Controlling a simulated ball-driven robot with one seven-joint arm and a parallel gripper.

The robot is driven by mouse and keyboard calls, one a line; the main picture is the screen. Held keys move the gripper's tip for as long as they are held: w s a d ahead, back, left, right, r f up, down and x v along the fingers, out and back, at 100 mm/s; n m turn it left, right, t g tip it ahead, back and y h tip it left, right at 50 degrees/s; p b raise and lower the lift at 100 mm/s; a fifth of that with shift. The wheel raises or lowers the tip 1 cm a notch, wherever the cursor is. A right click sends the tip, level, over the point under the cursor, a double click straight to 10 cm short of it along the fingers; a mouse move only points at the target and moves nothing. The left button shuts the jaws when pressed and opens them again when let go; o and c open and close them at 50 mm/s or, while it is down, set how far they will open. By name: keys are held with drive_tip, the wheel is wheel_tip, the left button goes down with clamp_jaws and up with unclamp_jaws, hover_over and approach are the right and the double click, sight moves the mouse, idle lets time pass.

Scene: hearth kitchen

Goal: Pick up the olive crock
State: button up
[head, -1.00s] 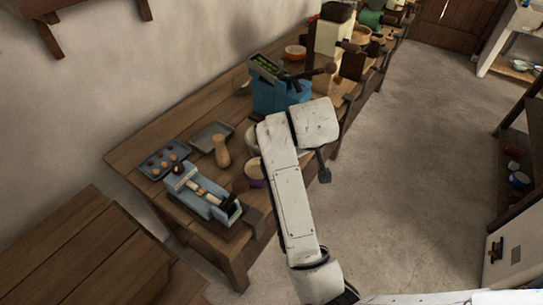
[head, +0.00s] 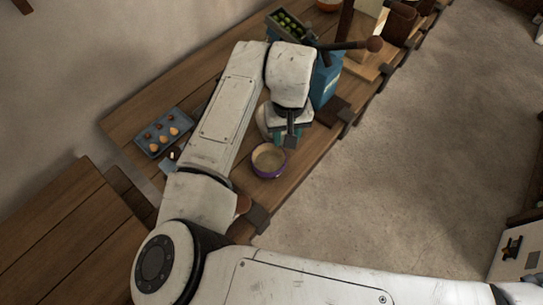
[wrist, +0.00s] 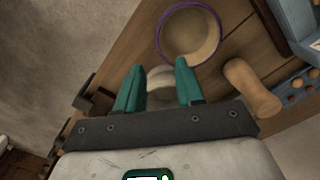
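A pale round vessel (head: 264,122), which may be the olive crock, stands on the long wooden table, mostly hidden behind my gripper in the head view. In the wrist view its pale rounded part (wrist: 160,76) shows between and beyond the fingertips. My gripper (head: 291,138) points down above the table by this vessel. Its two teal fingers (wrist: 157,92) are apart with nothing clearly held; I cannot tell whether they touch the vessel. A purple-rimmed bowl (head: 269,160) with pale contents stands close by; it shows beyond the fingers in the wrist view (wrist: 190,36).
A blue machine (head: 327,76) with a tray of green round things (head: 289,24) stands just behind my gripper. A blue tray (head: 163,133) of small brown items lies at left. A wooden pestle-like piece (wrist: 251,88) shows in the wrist view. Open floor (head: 430,150) lies at right.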

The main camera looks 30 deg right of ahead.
sight(285, 156)
wheel_tip(285, 156, down, 3)
drive_tip(key=shift+f, duration=0.1)
drive_tip(key=shift+s+a+f+p, duration=0.1)
drive_tip(key=shift+f+p, duration=0.15)
drive_tip(key=shift+f, duration=0.65)
drive_tip(key=shift+s+f+p, duration=0.15)
drive_tip(key=shift+f+p, duration=0.05)
drive_tip(key=shift+f, duration=0.7)
drive_tip(key=shift+s+a+f+p, duration=0.1)
drive_tip(key=shift+f+p, duration=0.15)
drive_tip(key=shift+f, duration=0.65)
clamp_jaws()
